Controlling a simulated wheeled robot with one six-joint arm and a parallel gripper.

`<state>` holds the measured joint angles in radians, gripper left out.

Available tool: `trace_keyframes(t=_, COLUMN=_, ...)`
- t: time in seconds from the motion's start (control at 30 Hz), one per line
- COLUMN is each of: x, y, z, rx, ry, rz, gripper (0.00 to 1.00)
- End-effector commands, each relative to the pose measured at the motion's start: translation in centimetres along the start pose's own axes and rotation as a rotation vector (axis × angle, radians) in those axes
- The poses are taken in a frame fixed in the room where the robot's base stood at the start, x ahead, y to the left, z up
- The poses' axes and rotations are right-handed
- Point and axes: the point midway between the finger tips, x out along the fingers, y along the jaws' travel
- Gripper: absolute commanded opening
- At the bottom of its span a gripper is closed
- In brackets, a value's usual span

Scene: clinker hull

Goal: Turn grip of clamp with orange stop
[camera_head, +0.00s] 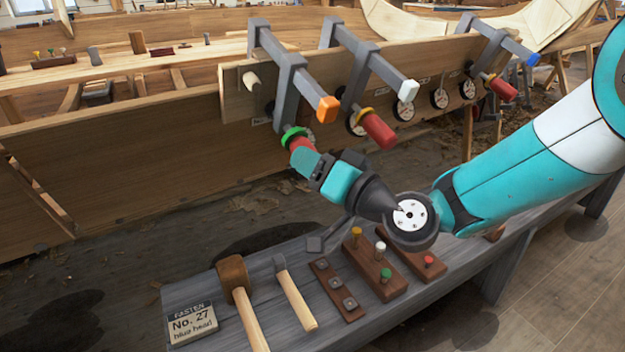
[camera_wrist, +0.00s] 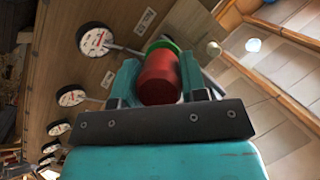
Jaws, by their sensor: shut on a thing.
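The clamp with the orange stop (camera_head: 328,108) is the leftmost of the three grey clamps on the plank, in the head view. Its red grip (camera_head: 302,151) has a green collar (camera_head: 292,134) and points down toward me. My gripper (camera_head: 304,160) is shut around this grip, which hides much of it in the head view. In the wrist view the red grip (camera_wrist: 160,79) sits between the two teal fingers of my gripper (camera_wrist: 158,82), with the green collar (camera_wrist: 162,45) just beyond.
A clamp with a white stop (camera_head: 408,90) and one with a blue stop (camera_head: 533,60) stand to the right. Their red grips (camera_head: 378,130) stick out. Dials line the plank. Below, a grey bench (camera_head: 215,345) bears mallets (camera_head: 240,290), peg blocks (camera_head: 375,270) and a sign (camera_head: 190,323).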

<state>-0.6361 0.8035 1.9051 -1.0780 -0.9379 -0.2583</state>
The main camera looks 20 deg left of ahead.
Motion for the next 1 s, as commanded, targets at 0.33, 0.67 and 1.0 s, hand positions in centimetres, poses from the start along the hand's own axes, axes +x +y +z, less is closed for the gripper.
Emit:
trace_keyframes(t=0.33, x=-0.02, y=0.12, z=-0.01, rx=0.1, ry=0.001, rz=-0.037, gripper=0.16)
trace_keyframes(t=0.67, x=-0.01, y=0.04, z=-0.09, rx=0.11, ry=0.001, rz=-0.041, gripper=0.16)
trace_keyframes(t=1.0, x=0.0, y=0.03, z=-0.06, rx=0.109, ry=0.001, rz=-0.041, gripper=0.65)
